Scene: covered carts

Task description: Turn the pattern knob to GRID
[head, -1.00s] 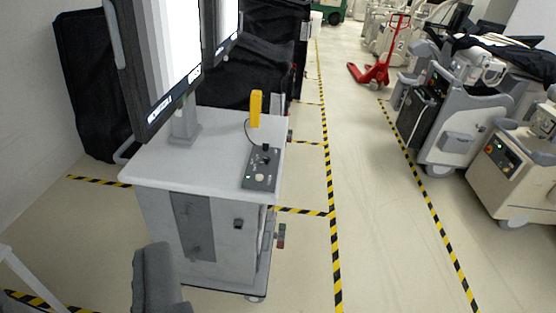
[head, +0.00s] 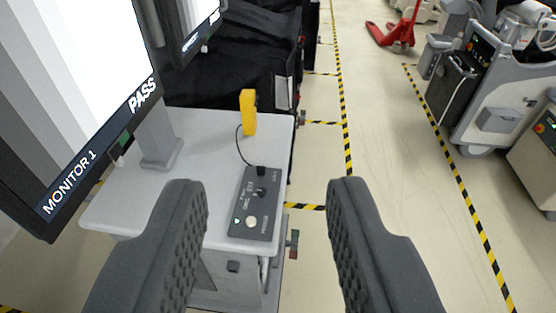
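A dark grey control box (head: 254,206) lies on the right side of the light grey cart top (head: 207,140). It carries a black knob (head: 261,192) with small labels to its left, too small to read surely. A pale round button (head: 250,223) and a small lit green mark sit nearer the front. A cable runs from the box to a yellow handheld device (head: 248,112) standing behind it. My gripper (head: 268,185) is open and empty. Its two dark fingers stand wide apart, in front of the box, touching nothing that I can see.
A large monitor (head: 85,95) marked MONITOR 1 and PASS stands close on the left, with a second screen (head: 193,28) behind. A black covered cart (head: 240,65) is beyond. The floor aisle (head: 385,150) at right is clear; a red pallet jack (head: 397,35) is far back.

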